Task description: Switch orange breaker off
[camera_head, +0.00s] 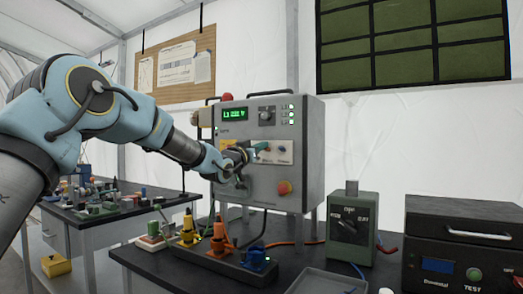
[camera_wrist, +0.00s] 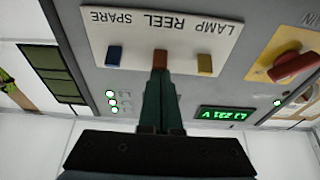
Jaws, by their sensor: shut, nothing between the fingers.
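The orange breaker (camera_wrist: 160,58) is the middle one of a row on a white label plate (camera_wrist: 115,25), which appears upside down in the wrist view. It sits under the label REEL, between a blue breaker (camera_wrist: 114,56) and a yellow breaker (camera_wrist: 205,64). My gripper (camera_wrist: 160,76) is shut and empty, its fingertips right at the orange breaker's end. I cannot tell whether they touch it. In the head view my gripper (camera_head: 246,155) is at the front of the grey panel box (camera_head: 305,155) and hides part of the breaker row.
A red rotary handle (camera_wrist: 295,67) on a yellow plate is beside the row. A red knob (camera_head: 284,187) sits lower on the box. Orange and yellow plugs (camera_head: 219,236) stand on the bench below. A green tester (camera_head: 352,228) and black case (camera_head: 462,245) are to the right.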

